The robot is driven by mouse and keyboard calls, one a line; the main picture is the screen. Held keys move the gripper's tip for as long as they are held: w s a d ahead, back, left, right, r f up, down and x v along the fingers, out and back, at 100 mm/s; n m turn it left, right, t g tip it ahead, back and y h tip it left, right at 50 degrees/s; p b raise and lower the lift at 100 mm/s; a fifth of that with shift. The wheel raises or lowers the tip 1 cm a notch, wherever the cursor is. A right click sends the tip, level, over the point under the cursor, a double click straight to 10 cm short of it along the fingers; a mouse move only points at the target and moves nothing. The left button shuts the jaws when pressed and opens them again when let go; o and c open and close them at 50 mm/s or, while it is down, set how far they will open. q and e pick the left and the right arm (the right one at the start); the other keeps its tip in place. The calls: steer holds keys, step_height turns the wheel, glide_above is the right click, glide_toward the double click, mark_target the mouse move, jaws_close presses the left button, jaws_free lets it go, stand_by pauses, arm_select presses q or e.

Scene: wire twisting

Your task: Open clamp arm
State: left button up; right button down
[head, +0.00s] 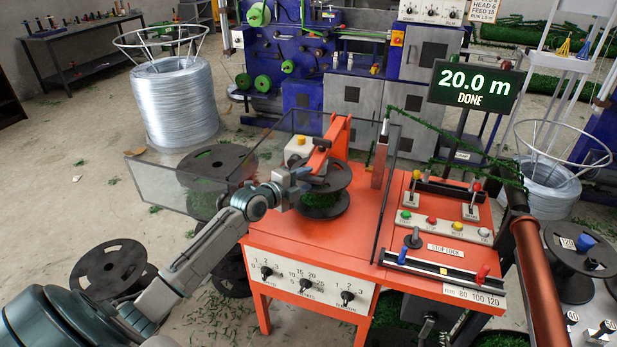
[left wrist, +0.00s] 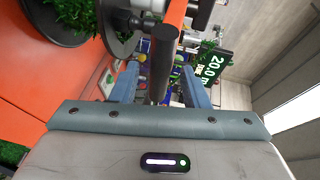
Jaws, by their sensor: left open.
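The orange clamp arm (head: 318,158) reaches from an orange bracket over a black spool (head: 334,178) with green wire garland on it. My left gripper (head: 298,182) is at the near left end of the clamp arm, beside the spool. In the left wrist view its two blue fingers (left wrist: 160,88) are apart, one on each side of a dark grip (left wrist: 161,70) that continues into an orange bar. I see a gap beside the grip, and cannot tell whether either finger touches it. My right gripper is in neither view.
The orange table (head: 345,240) carries knobs and a control panel (head: 440,225) at right. A clear guard panel (head: 180,185) stands out to the left, near my left arm. A display (head: 474,86) reads "20.0 m DONE". Empty black spools (head: 108,270) lie on the floor.

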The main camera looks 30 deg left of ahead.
arm_select(q)
steer(key=shift+x, duration=1.05)
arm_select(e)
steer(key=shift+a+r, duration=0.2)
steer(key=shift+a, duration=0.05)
arm_select(q)
jaws_close()
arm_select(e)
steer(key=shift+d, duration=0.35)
